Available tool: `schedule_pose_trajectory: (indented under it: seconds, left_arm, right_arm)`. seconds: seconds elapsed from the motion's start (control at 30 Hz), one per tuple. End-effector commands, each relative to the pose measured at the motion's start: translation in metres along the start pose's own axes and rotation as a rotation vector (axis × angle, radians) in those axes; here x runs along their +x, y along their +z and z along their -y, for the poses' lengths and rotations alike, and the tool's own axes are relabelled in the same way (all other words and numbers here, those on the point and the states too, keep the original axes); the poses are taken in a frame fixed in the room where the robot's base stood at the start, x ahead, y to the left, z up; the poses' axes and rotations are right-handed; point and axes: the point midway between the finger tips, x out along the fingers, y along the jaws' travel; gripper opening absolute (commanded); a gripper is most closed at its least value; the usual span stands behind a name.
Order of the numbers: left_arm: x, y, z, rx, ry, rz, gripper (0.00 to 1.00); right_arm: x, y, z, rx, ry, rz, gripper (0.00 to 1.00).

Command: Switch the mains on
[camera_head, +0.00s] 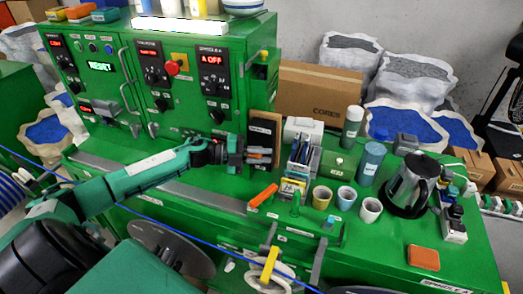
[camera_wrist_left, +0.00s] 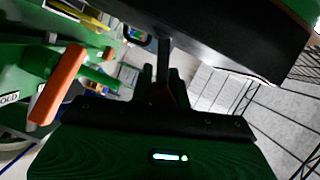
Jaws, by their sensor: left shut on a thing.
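My left gripper (camera_head: 236,150) reaches across the bench to the right end of the green control cabinet (camera_head: 180,85), beside an upright dark panel (camera_head: 264,140). In the left wrist view the gripper (camera_wrist_left: 165,85) is shut on a narrow dark stem (camera_wrist_left: 163,48), which runs up to a large black body (camera_wrist_left: 215,30). I cannot read a mains label on it; the gripper hides much of the contact. The cabinet's spindle display (camera_head: 212,60) reads OFF, and another display (camera_head: 100,66) reads RESET. My right gripper is not in view.
An orange handle (camera_head: 262,196) stands close by; it also shows in the left wrist view (camera_wrist_left: 58,88). A blue cable (camera_head: 190,232) crosses in front.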

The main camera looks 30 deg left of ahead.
Motion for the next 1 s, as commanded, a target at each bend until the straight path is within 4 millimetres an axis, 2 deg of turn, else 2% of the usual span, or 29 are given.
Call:
schedule_pose_trajectory:
  seconds: [0.03, 0.3, 0.9, 0.93, 1.0]
  left_arm:
    - [-0.001, -0.001, 0.005, -0.027, 0.015, 0.0, 0.0]
    - [0.0, 0.001, 0.006, -0.135, 0.061, 0.0, 0.0]
    - [0.001, 0.002, 0.005, -0.173, 0.075, 0.0, 0.0]
    - [0.001, 0.002, 0.005, -0.173, 0.075, 0.0, 0.19]
    - [0.001, 0.002, 0.005, -0.173, 0.075, 0.0, 0.33]
  right_arm:
    - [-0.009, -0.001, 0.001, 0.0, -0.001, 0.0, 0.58]
    - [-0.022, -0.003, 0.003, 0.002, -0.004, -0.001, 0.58]
    - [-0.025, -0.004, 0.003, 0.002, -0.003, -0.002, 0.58]
    - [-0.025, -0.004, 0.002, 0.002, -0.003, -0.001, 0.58]
    - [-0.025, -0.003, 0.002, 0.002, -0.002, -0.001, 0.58]
